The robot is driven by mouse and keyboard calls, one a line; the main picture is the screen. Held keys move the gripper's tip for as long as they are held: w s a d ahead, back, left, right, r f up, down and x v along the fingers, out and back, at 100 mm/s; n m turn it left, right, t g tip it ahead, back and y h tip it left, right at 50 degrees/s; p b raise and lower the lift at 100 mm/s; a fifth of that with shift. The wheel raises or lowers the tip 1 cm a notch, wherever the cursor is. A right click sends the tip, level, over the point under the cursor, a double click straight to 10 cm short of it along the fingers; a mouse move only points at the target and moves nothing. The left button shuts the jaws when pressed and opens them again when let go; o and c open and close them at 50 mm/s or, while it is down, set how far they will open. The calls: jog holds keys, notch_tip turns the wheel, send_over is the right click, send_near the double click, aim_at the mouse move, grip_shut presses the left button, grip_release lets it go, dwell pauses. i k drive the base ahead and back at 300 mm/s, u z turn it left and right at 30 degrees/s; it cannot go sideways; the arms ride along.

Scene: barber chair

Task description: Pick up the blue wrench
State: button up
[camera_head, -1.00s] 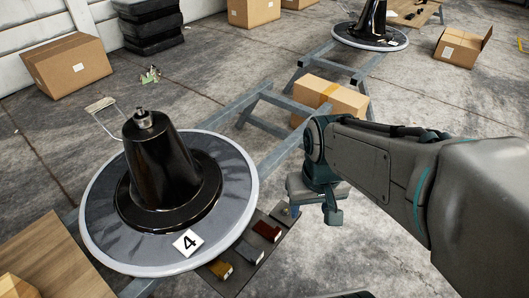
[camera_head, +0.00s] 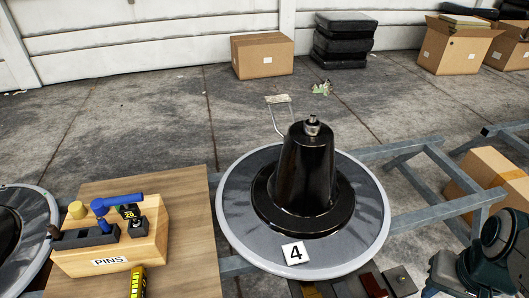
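A blue tool (camera_head: 118,202) with a straight handle and a rounded head, which looks like the blue wrench, lies on top of a wooden box marked PINS (camera_head: 75,263). The box stands on a wooden board at the left. My arm's end (camera_head: 485,262) shows at the lower right edge, far from the blue tool. The fingertips are cut off or too unclear to tell whether they are open or shut.
A black cone on a round grey disc (camera_head: 235,215) marked 4 stands between my arm and the wooden board (camera_head: 190,268). A yellow and black tool (camera_head: 138,283) lies by the box. Metal rails (camera_head: 420,215) and a cardboard box (camera_head: 490,175) are at the right.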

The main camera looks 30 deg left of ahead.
aim_at(128, 210)
jog(key=u, duration=3.75)
jog(key=i, duration=1.9)
jog(key=z, duration=3.1)
